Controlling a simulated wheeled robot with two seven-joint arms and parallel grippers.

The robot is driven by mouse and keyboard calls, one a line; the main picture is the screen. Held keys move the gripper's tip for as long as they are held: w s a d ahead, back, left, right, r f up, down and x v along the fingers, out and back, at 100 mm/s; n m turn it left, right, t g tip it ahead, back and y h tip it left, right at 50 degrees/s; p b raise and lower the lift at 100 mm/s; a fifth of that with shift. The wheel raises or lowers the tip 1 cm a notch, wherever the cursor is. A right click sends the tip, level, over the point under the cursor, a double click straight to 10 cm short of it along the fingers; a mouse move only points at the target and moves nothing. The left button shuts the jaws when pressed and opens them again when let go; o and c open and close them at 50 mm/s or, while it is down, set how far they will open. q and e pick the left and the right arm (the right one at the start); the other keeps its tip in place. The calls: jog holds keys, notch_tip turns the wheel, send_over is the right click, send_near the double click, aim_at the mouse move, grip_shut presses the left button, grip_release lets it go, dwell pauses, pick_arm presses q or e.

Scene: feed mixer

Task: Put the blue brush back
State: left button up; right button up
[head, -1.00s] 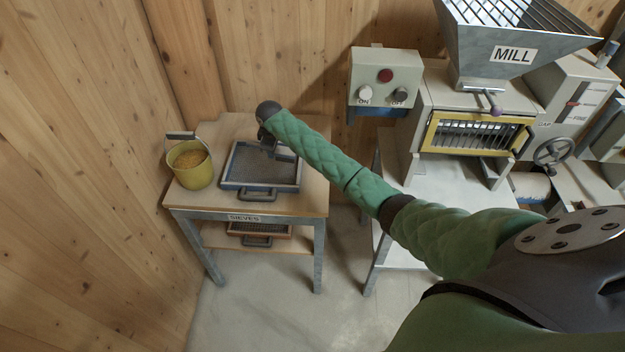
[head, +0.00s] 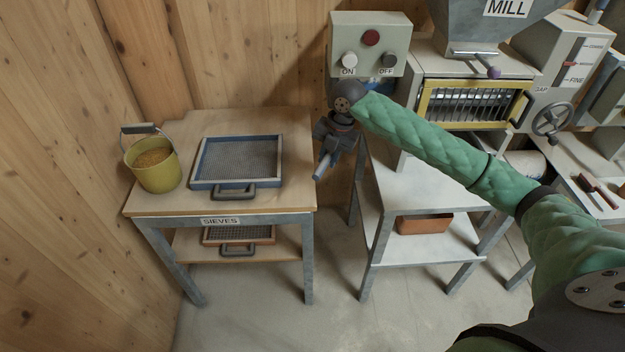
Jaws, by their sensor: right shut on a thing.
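My right gripper (head: 328,150) is shut on the blue brush and holds it in the air by the right edge of the sieves table. My left gripper is not in view.
A blue-framed sieve (head: 238,184) and a yellow bucket of grain (head: 152,168) stand on the sieves table (head: 296,135). An orange-framed sieve (head: 240,233) lies on its lower shelf. The white mill table (head: 400,182), with an orange-brown box (head: 424,224) below, and the switch box (head: 370,45) are close to my right arm.

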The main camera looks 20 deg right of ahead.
jog(key=shift+s+d+f, duration=0.1)
jog(key=shift+s, duration=0.3)
jog(key=shift+n, duration=0.3)
jog(key=p, duration=0.5)
send_over(292, 184)
jog(key=f, duration=0.7)
jog(key=shift+s+d, duration=0.15)
jog(key=shift+d, duration=0.2)
jog(key=shift+d+f, duration=0.1)
jog(key=shift+f, duration=0.1)
jog(key=shift+d+p+x, duration=0.15)
jog(key=shift+p+x, duration=0.2)
jog(key=shift+x, duration=0.5)
jog(key=shift+d+p+x, duration=0.2)
jog(key=shift+p+x, duration=0.1)
jog(key=shift+x, duration=0.55)
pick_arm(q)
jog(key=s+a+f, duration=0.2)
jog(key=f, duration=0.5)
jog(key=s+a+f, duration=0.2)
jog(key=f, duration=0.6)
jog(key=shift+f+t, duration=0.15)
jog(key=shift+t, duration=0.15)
pick_arm(e)
jog(key=shift+s+f, duration=0.1)
jog(key=shift+s, duration=0.05)
jog(key=shift+f, duration=0.15)
jog(key=o, duration=0.9)
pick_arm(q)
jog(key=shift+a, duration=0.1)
